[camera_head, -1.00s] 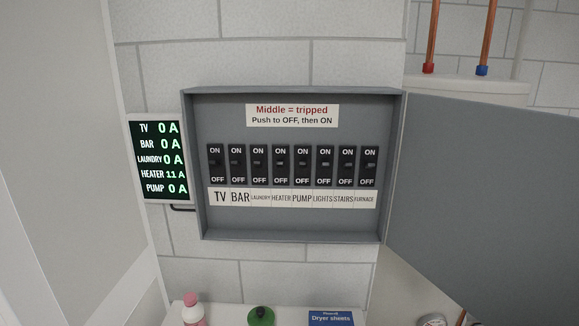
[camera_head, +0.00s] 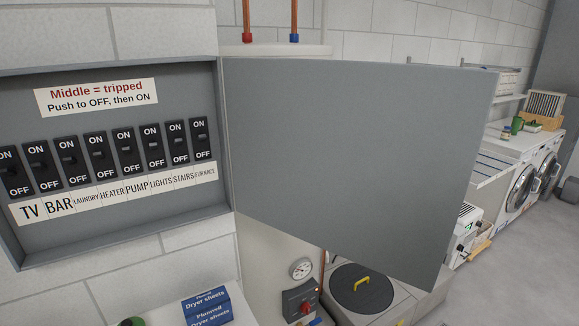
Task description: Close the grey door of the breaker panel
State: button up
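The grey door (camera_head: 350,160) of the breaker panel stands wide open, swung out to the right from its hinge on the panel's right edge. The breaker panel (camera_head: 110,232) is a grey box on the white block wall at the left, and its left side is cut off by the picture edge. Inside is a row of black breaker switches (camera_head: 125,148) with a label strip below and a sign reading "Middle = tripped" above. The exact positions of the switches are hard to tell. My gripper is not in view.
Below the panel, a blue dryer sheets box (camera_head: 208,308) sits on a white surface. A water heater with a gauge (camera_head: 301,268) and copper pipes stands behind the door. A round dark lid with a yellow handle (camera_head: 361,283) is below it. Washers (camera_head: 522,187) and open floor (camera_head: 500,285) lie at right.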

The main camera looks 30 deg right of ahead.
aim_at(369, 164)
jog(key=l+u, duration=0.15)
jog(key=u, duration=0.35)
jog(key=l+u, duration=0.2)
jog(key=u, duration=0.25)
jog(key=l+u, duration=0.2)
jog(key=l, duration=0.3)
jog(key=k+l+u, duration=0.15)
jog(key=l, duration=0.3)
jog(key=l+u, duration=0.2)
jog(key=l, duration=0.25)
jog(key=k+l+u, duration=0.2)
jog(key=l, duration=0.25)
jog(key=k+l+u, duration=0.2)
jog(key=l, duration=0.25)
jog(key=k+l, duration=0.15)
jog(key=l, duration=0.25)
jog(key=k+l, duration=0.1)
jog(key=l, duration=0.3)
jog(key=k+l, duration=0.15)
jog(key=l, duration=0.25)
jog(key=k+l, duration=0.15)
jog(key=l, duration=0.2)
